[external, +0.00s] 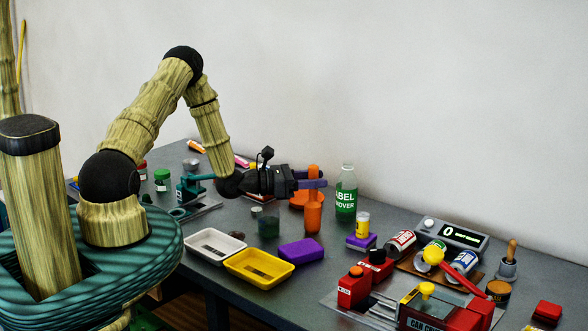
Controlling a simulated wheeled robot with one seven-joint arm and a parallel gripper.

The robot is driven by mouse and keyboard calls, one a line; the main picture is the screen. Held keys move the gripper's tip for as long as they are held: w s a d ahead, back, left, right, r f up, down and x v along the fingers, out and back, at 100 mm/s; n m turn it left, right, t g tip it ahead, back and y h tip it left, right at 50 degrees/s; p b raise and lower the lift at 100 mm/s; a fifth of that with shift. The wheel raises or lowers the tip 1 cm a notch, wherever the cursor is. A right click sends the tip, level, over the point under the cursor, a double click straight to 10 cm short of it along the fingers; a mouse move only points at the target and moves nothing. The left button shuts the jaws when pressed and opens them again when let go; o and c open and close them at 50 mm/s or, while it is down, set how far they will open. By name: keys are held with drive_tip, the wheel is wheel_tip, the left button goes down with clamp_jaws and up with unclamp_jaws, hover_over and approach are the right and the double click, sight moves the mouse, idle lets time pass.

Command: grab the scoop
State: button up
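I cannot pick out the scoop with certainty in the external view. A small orange upright piece (313,171) shows just above my gripper's fingers and may be its handle. Below the fingers stands an orange cup-like cylinder (313,217), with a rounded orange shape (297,201) behind it. My gripper (314,184) is level over the table's far middle, its purplish fingers pointing right. The fingers overlap the orange pieces in this view. I cannot tell whether they are open or shut, or whether they touch the orange pieces.
A green bottle (346,197) stands close right of my gripper. In front are a white tray (214,258), a yellow tray (272,281), a purple block (301,251) and a dark green cup (268,226). Cans, a scale (452,236) and red equipment (440,311) crowd the right side.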

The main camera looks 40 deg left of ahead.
clamp_jaws()
drive_tip(key=shift+r, duration=0.15)
wheel_tip(320, 180, up, 10)
drive_tip(key=shift+f+b, duration=0.15)
drive_tip(key=shift+b, duration=0.8)
